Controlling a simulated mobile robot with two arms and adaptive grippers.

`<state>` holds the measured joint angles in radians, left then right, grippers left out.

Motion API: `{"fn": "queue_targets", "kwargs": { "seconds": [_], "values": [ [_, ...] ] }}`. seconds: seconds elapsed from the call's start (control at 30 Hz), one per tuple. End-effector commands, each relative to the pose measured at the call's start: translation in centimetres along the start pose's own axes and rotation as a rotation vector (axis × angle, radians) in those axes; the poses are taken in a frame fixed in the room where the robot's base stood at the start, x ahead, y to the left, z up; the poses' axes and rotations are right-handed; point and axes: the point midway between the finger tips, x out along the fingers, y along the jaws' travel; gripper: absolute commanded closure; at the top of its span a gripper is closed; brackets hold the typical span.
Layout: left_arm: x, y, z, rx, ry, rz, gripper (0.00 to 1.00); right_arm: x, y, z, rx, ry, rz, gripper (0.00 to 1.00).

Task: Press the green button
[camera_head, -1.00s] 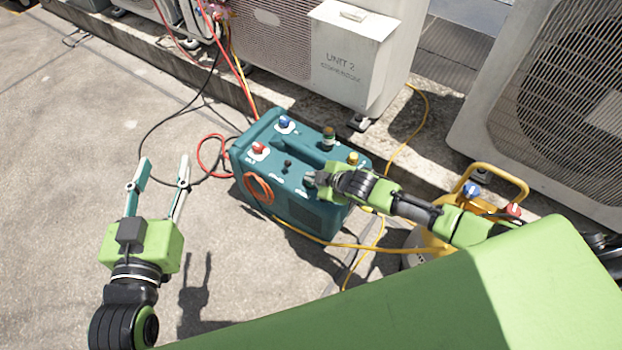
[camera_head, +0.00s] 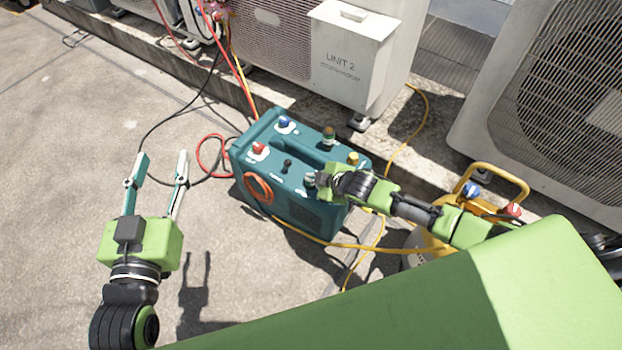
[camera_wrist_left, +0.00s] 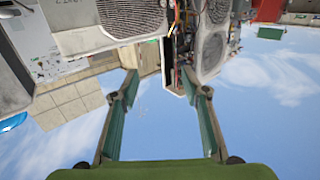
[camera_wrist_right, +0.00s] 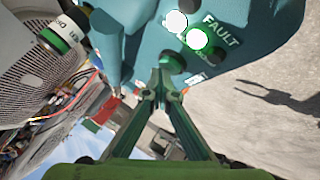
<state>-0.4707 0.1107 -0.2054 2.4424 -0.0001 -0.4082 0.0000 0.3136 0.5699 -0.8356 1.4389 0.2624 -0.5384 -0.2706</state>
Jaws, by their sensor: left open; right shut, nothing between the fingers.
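A teal machine (camera_head: 270,185) stands on the concrete, with knobs and fittings on its top panel. In the right wrist view the machine's panel (camera_wrist_right: 150,45) shows a round dark green button (camera_wrist_right: 172,63) close to my fingertips. Whether they touch it I cannot tell. Beside it are a bright lit part with a green ring (camera_wrist_right: 197,39) and a second white lit part (camera_wrist_right: 175,21), near the word FAULT. My right gripper (camera_head: 313,181) is shut and empty, at the panel's near right edge; it also shows in the right wrist view (camera_wrist_right: 163,78). My left gripper (camera_head: 160,168) is open and empty, left of the machine.
A yellow-handled unit (camera_head: 497,178) stands right of the machine, partly behind my right arm. Condenser units (camera_head: 350,62) stand on a concrete ledge behind. Red, black and yellow hoses (camera_head: 392,150) run around the machine. Open concrete (camera_head: 70,130) lies to the left.

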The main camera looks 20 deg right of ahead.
Motion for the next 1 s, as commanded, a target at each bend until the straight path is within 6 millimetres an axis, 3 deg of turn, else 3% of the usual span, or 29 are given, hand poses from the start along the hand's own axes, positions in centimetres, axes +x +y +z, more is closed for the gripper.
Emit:
{"fn": "queue_targets", "kwargs": {
  "seconds": [0.57,1.0],
  "values": [
    [0.1,0.1,-0.4,-0.001,0.016,0.001,0.58,0.1,-0.2,0.2,0.0,-0.003,-0.003,1.0],
    [-0.4,-0.3,2.2,0.0,-0.105,-0.008,0.58,-0.3,0.1,-0.1,0.0,-0.003,-0.003,1.0]
  ]
}}
